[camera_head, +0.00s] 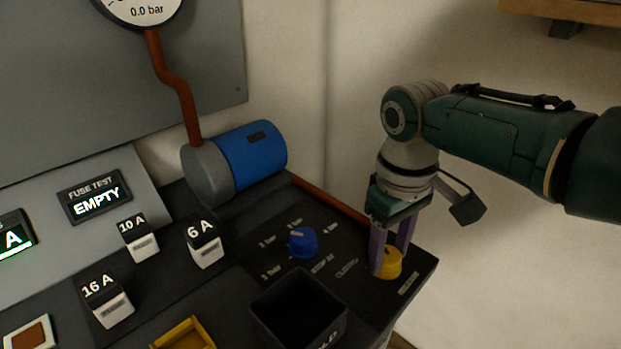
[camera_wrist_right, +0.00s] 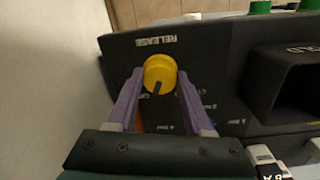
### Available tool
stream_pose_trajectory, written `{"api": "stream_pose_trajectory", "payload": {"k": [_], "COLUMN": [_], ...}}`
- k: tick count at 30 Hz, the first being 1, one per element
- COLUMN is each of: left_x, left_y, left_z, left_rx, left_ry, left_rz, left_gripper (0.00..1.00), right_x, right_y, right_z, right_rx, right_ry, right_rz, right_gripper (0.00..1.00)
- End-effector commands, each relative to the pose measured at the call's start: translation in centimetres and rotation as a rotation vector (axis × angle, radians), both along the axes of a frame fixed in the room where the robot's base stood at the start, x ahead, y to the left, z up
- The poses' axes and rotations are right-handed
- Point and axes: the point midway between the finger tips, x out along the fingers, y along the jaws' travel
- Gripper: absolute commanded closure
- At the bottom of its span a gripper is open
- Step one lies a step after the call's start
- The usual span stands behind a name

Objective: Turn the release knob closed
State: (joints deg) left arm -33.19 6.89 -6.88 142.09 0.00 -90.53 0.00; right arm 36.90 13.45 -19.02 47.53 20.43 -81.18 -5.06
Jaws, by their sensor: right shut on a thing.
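The yellow release knob (camera_head: 391,262) sits at the right end of the dark panel, by a small label. My right gripper (camera_head: 386,266) comes down on it from above, with its purple fingers on either side of the knob. In the right wrist view the knob (camera_wrist_right: 160,73) is between the two fingertips (camera_wrist_right: 159,84), below the word RELEASE, and a dark pointer line shows on its face. The gripper is shut on the knob. The word CLOSED is printed on the panel to the left of the knob in the head view. My left gripper is not in view.
A blue knob (camera_head: 302,242) with pressure marks stands left of the yellow one. A black open bin (camera_head: 262,318) is in front. Fuses marked 6 A (camera_head: 206,241), 10 A (camera_head: 139,238) and 16 A (camera_head: 106,300) stand further left. A blue cylinder (camera_head: 252,157) lies behind.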

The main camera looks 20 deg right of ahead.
Motion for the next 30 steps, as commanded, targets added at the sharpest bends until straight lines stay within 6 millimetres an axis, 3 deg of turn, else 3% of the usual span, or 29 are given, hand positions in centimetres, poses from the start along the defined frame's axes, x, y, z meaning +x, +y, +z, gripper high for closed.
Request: {"api": "stream_pose_trajectory", "payload": {"k": [30], "left_x": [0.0], "left_y": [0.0], "left_z": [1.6], "left_rx": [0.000], "left_ry": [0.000], "left_rz": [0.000], "left_gripper": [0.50], "right_x": [0.0], "right_y": [-0.1], "right_z": [0.0], "right_rx": [-0.002], "right_ry": [-0.001], "right_rz": [0.946], "right_gripper": [1.00]}}
